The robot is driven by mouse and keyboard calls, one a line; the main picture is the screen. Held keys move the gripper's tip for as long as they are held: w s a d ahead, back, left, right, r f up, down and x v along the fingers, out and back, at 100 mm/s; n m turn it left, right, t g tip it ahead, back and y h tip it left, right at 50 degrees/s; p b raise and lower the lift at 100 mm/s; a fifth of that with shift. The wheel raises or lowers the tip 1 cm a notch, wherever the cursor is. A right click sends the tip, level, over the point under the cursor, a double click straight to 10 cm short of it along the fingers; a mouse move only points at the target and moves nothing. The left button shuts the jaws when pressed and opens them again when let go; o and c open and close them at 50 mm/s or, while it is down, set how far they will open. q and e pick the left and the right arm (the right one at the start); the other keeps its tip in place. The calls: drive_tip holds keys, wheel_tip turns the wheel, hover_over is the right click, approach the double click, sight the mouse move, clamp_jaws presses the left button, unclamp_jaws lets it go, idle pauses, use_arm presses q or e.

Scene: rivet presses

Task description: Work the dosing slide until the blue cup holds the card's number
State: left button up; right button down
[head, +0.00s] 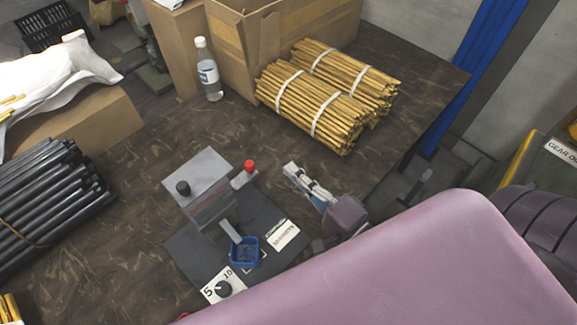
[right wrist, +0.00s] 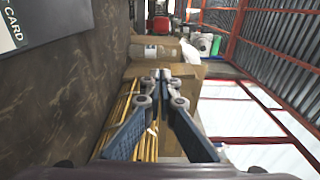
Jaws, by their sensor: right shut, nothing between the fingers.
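The dosing device (head: 208,180) is a grey box with a black knob on top, standing on a dark mat (head: 185,253). A red-knobbed slide (head: 246,176) sticks out at its right side. A grey chute slopes down to the blue cup (head: 244,252) in front; its contents cannot be made out. A white dial plate (head: 221,286) with 5, 10 and a black knob lies at the mat's front. A white label (head: 284,235) is too small to read. My right gripper (head: 291,169) is shut and empty, right of the red knob and apart from it; its closed fingertips show in the right wrist view (right wrist: 162,74).
Bundled yellow sticks (head: 310,100), a clear bottle (head: 210,70) and cardboard boxes (head: 255,45) stand at the back of the dark table. Black rods (head: 45,205) lie at left. The table between the device and the sticks is clear.

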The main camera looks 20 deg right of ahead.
sight(243, 175)
drive_tip(key=p+x, duration=0.1)
drive_tip(key=x, duration=0.7)
drive_tip(key=s+a, duration=0.1)
drive_tip(key=s+a+p, duration=0.1)
drive_tip(key=a, duration=0.1)
drive_tip(key=shift+s+a, duration=0.1)
drive_tip(key=shift+a, duration=0.05)
drive_tip(key=a, duration=0.2)
drive_tip(key=s+a+p, duration=0.1)
drive_tip(key=a, duration=0.1)
drive_tip(key=shift+s+f, duration=0.1)
drive_tip(key=shift+s, duration=0.15)
